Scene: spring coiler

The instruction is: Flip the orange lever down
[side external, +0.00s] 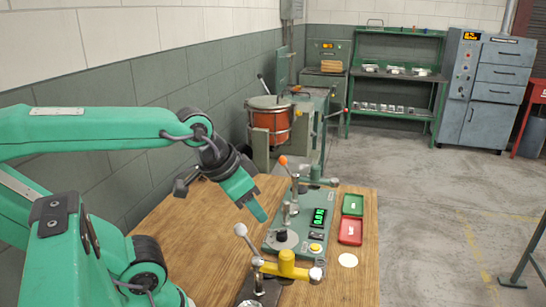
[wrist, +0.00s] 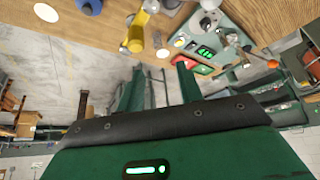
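The orange lever (side external: 283,160) has an orange ball on a thin metal rod. It stands up from the green coiler machine (side external: 284,235) on the wooden table, leaning slightly left in the side view. In the wrist view the orange ball (wrist: 273,64) shows at the right, beside the machine panel (wrist: 237,32). My gripper (side external: 261,213) points down and to the right, left of the machine and apart from the lever. In the wrist view my gripper (wrist: 135,90) has its two fingers spread with nothing held between them.
A yellow crank piece (side external: 287,265) with metal knobs stands at the table's front. Red (side external: 350,232) and green (side external: 352,205) trays and a white disc (side external: 348,260) lie on the right. The table (side external: 200,215) is bare left of the machine.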

